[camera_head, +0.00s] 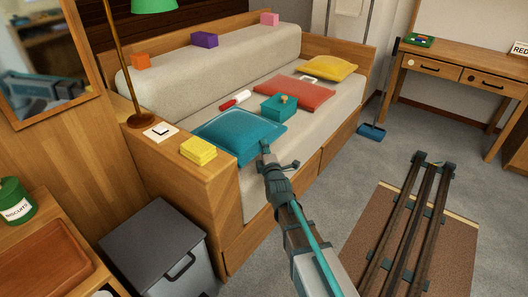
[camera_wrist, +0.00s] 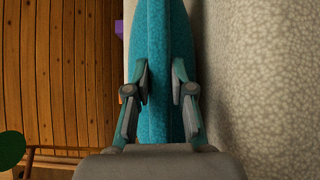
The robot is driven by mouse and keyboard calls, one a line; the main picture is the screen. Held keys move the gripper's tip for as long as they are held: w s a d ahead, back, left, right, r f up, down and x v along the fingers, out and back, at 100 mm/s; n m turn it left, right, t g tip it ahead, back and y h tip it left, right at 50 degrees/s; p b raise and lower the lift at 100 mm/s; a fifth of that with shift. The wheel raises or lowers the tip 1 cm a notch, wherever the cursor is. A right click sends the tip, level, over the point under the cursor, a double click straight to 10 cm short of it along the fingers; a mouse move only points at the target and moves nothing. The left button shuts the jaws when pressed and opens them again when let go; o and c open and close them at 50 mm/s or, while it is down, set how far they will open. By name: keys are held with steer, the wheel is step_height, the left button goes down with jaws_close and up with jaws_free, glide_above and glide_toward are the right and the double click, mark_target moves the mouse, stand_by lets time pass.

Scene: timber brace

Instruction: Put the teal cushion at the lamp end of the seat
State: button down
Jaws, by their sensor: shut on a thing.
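The teal cushion (camera_head: 234,132) is at the lamp end of the seat, close to the wooden end panel, its near right corner at my gripper. In the wrist view the teal cushion (camera_wrist: 156,60) stands edge-on between my two fingers. My gripper (camera_head: 266,150) is shut on it; both fingers (camera_wrist: 161,85) press on its sides in the wrist view. The seat (camera_head: 338,108) is pale and cushioned. The lamp (camera_head: 128,70) has a brass stem and green shade and stands on the wooden ledge at the left. I cannot tell whether the cushion touches the seat.
A teal box (camera_head: 279,107), a red-and-white roller (camera_head: 236,99), a red cushion (camera_head: 294,94) and a yellow cushion (camera_head: 329,68) lie on the seat. Yellow pads (camera_head: 198,150) and a white switch plate (camera_head: 160,132) are on the ledge. A grey bin (camera_head: 154,251) stands below.

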steer(key=shift+f, duration=0.35)
steer(key=c, duration=1)
jaws_free()
steer(key=shift+r, duration=0.1)
steer(key=shift+r, duration=0.15)
steer(key=p+v, duration=0.2)
steer(key=v, duration=1)
